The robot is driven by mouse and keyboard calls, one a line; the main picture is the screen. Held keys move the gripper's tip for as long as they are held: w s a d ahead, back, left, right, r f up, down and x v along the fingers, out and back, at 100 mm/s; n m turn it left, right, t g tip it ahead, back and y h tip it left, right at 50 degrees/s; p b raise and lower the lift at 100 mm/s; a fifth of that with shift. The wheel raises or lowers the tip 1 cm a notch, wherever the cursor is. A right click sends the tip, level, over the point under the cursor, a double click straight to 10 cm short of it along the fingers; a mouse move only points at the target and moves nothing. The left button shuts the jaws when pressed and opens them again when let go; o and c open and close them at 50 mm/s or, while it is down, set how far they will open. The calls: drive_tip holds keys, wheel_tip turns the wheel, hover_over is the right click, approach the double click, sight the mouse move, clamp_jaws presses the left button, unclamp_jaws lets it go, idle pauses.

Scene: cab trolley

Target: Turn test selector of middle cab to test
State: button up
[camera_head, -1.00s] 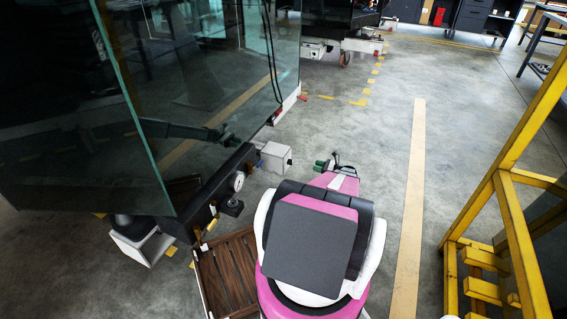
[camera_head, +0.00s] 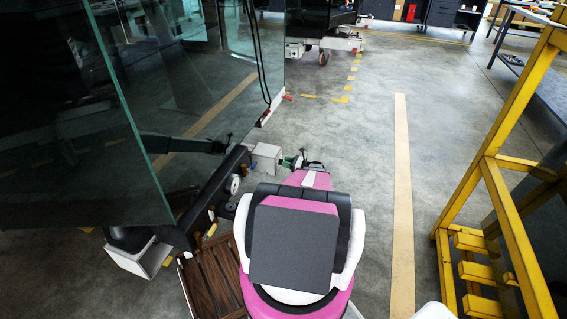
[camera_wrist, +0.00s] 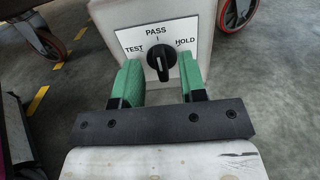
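The test selector is a black rotary knob (camera_wrist: 161,57) on a white box (camera_wrist: 188,15) with a plate reading TEST at left, PASS at top and HOLD at right. The knob's pointer is roughly upright, towards PASS. My gripper (camera_wrist: 158,82) is open in the wrist view, with one green finger on each side, lower left and lower right of the knob. No contact shows. In the head view the box (camera_head: 266,157) is low beside the glass cab (camera_head: 150,120), with my gripper (camera_head: 291,161) close to its right side. The knob is hidden there.
A round gauge (camera_head: 234,184) sits on the cab's dark lower beam, left of the box. A wooden slatted step (camera_head: 212,275) lies at lower left. A yellow frame (camera_head: 515,215) stands at right. Another cab's trolley wheel (camera_head: 323,58) is further back.

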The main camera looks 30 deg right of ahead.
drive_tip(key=shift+x, duration=1.05)
clamp_jaws()
drive_tip(key=shift+n, duration=0.3)
drive_tip(key=n, duration=1.1)
drive_tip(key=shift+s+a+f, duration=0.3)
drive_tip(key=shift+s+a, duration=0.05)
drive_tip(key=shift+a, duration=0.05)
drive_tip(key=shift+n, duration=0.4)
